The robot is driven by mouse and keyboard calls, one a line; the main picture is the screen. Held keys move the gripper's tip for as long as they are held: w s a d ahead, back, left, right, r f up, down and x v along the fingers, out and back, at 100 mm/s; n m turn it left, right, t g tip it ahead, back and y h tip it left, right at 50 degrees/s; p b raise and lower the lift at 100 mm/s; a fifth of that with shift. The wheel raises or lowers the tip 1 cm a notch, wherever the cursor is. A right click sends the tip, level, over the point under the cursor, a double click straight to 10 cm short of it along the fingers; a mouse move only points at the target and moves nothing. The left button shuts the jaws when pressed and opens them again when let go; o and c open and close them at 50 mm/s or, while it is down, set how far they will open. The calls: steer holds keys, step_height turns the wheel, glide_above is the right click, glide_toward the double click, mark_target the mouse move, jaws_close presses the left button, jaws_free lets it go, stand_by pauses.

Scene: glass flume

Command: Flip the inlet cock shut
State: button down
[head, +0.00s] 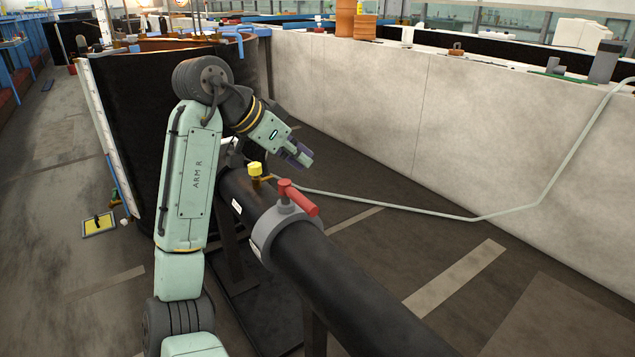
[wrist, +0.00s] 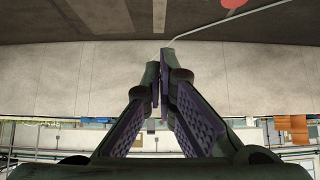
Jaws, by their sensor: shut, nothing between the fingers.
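A red lever handle (head: 300,198) sits on a grey collar (head: 272,232) around a thick black pipe (head: 345,290) in the head view. The lever points roughly along the pipe, toward the lower right. A small yellow knob (head: 255,169) stands on the pipe just behind and left of the collar. No label shows which of the two is the inlet cock. My gripper (head: 303,158) is shut and empty, raised above and beyond the red lever, apart from it. In the wrist view its fingertips (wrist: 160,62) meet. A red patch (wrist: 233,3), probably the lever, is cut off at the top edge.
A long pale wall (head: 450,125) runs behind the pipe, with blocks and fittings on top. A thin pale hose (head: 400,207) crosses the floor and climbs the wall. A large black tank (head: 128,125) stands left, behind my arm. A yellow-framed panel (head: 98,225) lies on the floor.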

mark_target(297, 197)
steer(key=shift+s+f, duration=0.1)
stand_by(0.3)
steer(key=p+x, duration=0.2)
steer(key=x, duration=0.8)
steer(key=s+a, duration=0.1)
steer(key=s+a+f, duration=0.1)
steer(key=a, duration=0.1)
steer(key=shift+s, duration=0.2)
